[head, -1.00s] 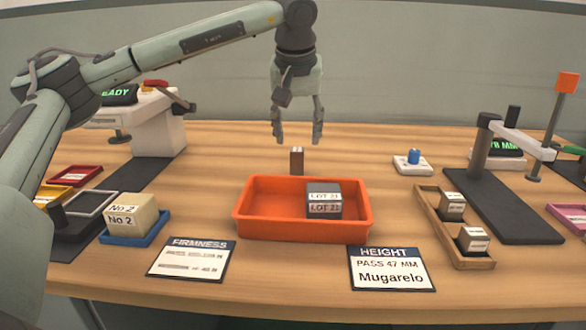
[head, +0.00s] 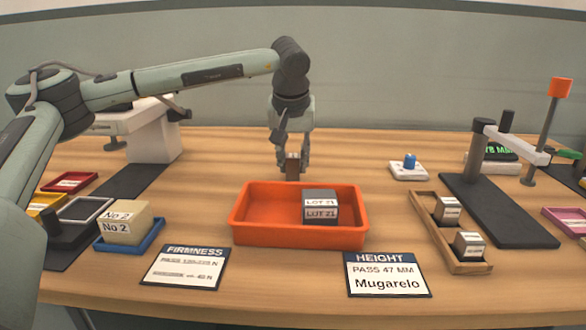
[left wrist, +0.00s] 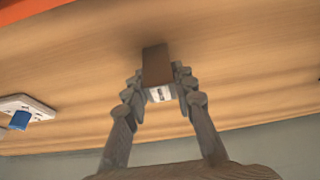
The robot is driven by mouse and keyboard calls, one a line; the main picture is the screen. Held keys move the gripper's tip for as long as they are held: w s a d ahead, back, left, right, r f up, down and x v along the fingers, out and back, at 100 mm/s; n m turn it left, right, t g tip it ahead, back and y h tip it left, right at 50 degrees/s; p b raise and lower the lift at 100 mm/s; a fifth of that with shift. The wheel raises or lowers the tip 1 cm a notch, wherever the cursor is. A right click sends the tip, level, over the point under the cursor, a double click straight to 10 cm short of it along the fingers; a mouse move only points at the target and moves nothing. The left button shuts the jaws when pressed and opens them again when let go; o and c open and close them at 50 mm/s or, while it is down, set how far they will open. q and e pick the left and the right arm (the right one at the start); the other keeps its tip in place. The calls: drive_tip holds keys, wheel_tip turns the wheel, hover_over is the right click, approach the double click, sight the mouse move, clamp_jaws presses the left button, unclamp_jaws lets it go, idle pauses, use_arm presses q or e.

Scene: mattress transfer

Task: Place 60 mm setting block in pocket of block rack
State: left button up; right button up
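A small brown block (head: 292,168) stands upright on the table behind the orange tray. It also shows in the left wrist view (left wrist: 157,66), with a pale label on its near end that is too small to read. My left gripper (head: 292,166) points down with its fingers on both sides of this block. In the left wrist view the fingertips (left wrist: 158,70) lie close along its sides; contact is unclear. The wooden block rack (head: 450,246) is at the right and holds two grey labelled blocks (head: 447,209) (head: 469,245), with space between them. My right gripper is out of view.
The orange tray (head: 265,236) with grey LOT 21 blocks (head: 320,205) stands between my gripper and the front cards. A height gauge (head: 477,150) stands behind the rack.

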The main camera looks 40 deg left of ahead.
use_arm(q)
clamp_jaws()
drive_tip(key=shift+r, duration=0.1)
